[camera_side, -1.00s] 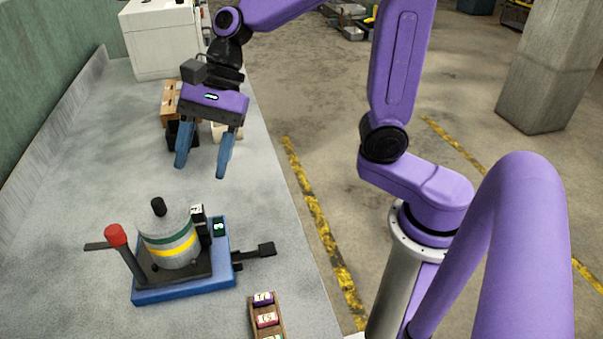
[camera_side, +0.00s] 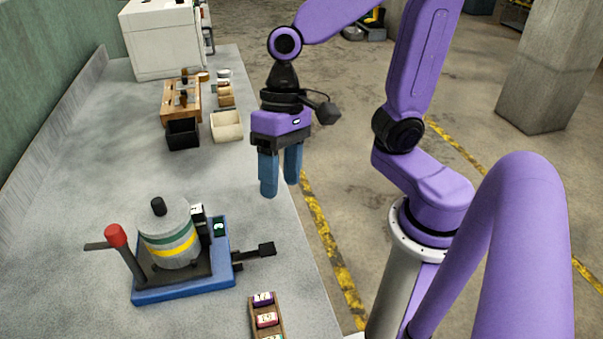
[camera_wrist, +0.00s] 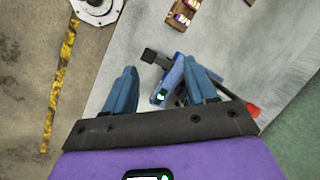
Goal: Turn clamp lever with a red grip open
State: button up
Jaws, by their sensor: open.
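The clamp lever with a red grip (camera_side: 117,236) stands tilted at the left end of a blue-based device (camera_side: 185,291). A grey cylinder (camera_side: 168,233) with green and yellow bands and a black knob sits on that device. In the wrist view the red grip (camera_wrist: 253,110) shows just right of the right finger, and the device's blue base (camera_wrist: 172,78) shows between the fingers, partly hidden. My gripper (camera_side: 281,188) is open and empty, pointing down above the table's right edge, behind and to the right of the device and apart from it. It also shows in the wrist view (camera_wrist: 163,82).
A black-ended bar (camera_side: 262,251) sticks out to the device's right. A wooden rack of labelled blocks (camera_side: 267,320) lies at the front edge. Black (camera_side: 182,134) and cream (camera_side: 226,126) bins, a wooden stand and a white machine (camera_side: 163,40) are at the back. The table's middle is clear.

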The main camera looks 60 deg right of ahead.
jog(key=shift+s+d+f+n+h, duration=0.25)
jog(key=shift+s+d+n, duration=0.4)
jog(key=shift+n, duration=0.25)
jog(key=shift+s+d+f+n+h, duration=0.25)
jog(key=shift+s+d+n, duration=0.3)
jog(key=shift+n, duration=0.35)
jog(key=shift+s, duration=0.1)
jog(key=s+d+f+n+t+h, duration=0.1)
jog(key=s+d+f+n+h, duration=0.1)
jog(key=s+d+n, duration=0.3)
jog(key=d+n, duration=0.1)
jog(key=n, duration=0.3)
jog(key=shift+s+n, duration=0.2)
jog(key=shift+n, duration=0.1)
